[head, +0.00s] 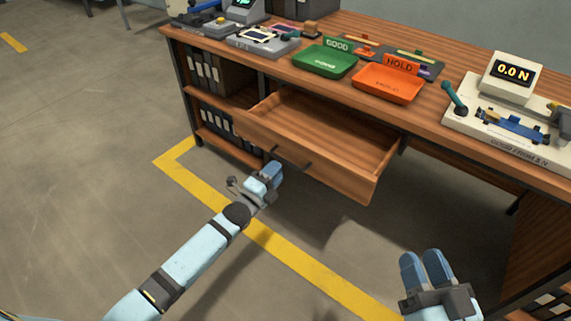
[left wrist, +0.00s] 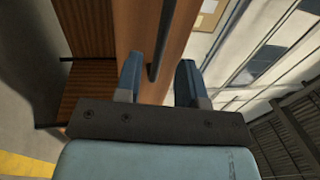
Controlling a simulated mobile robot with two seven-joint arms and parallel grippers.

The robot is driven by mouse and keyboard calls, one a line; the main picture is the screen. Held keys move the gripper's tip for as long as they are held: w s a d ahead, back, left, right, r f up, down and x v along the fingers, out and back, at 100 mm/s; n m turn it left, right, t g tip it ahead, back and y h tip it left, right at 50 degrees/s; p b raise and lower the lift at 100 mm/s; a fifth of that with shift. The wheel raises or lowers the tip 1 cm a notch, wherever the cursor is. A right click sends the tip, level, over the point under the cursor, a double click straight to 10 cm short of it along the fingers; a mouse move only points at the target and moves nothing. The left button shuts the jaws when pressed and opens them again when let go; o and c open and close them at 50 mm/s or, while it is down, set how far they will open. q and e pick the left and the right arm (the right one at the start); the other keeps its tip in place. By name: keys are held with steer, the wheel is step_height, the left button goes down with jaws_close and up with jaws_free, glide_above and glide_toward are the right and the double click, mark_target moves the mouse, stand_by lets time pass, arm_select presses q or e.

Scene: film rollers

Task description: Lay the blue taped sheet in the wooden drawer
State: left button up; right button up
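The wooden drawer (head: 340,134) under the bench is pulled out, and its visible inside is empty. My left gripper (head: 272,170) is low in front of the drawer front, close to its dark handle (head: 304,168). In the left wrist view the fingers (left wrist: 158,82) are apart, with the dark handle bar (left wrist: 161,40) between them. I cannot tell whether they touch it. My right gripper (head: 424,262) is at the lower right, fingers apart and empty. I cannot clearly identify the blue taped sheet; a blue piece (head: 512,125) lies on the tester at the right.
On the bench top stand a green GOOD tray (head: 325,73), an orange HOLD tray (head: 388,98) and a force tester (head: 457,118) reading 0.0 N. Devices crowd the back left. Shelves with binders (head: 205,75) flank the drawer's left. The floor in front is clear.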

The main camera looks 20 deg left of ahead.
mark_target(285, 160)
arm_select(q)
steer(key=x, duration=0.5)
steer(key=shift+b, duration=0.4)
jaws_close()
